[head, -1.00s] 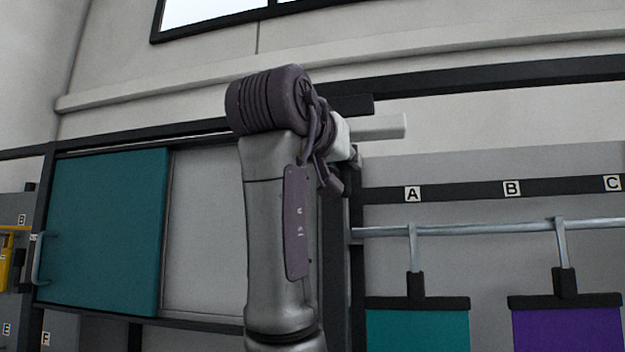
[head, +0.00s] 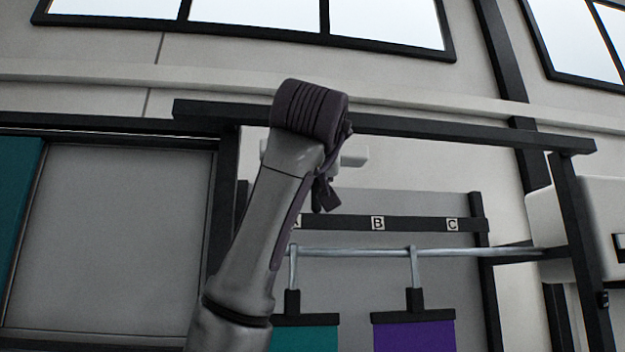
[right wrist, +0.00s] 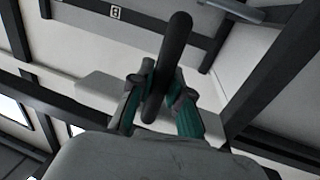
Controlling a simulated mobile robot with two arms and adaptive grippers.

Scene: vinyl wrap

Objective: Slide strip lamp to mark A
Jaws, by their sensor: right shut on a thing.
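The strip lamp (head: 355,156), a pale bar, hangs just under the dark overhead beam in the head view. My right arm covers its middle, and its ends show on both sides. Mark A (head: 297,222) is on the dark strip below, partly hidden by my arm. The lamp's right end lies over the space between A and B, nearer B in the picture. In the right wrist view my right gripper (right wrist: 158,95) is shut on a dark upright handle (right wrist: 176,45), with the pale lamp bar (right wrist: 95,88) behind. My left gripper is not in view.
Mark B (head: 378,223) and mark C (head: 452,225) follow to the right. Below, a metal rail (head: 350,251) carries a teal panel (head: 310,338) and a purple panel (head: 414,335). A dark post (head: 575,240) and a white box (head: 560,220) stand at the right.

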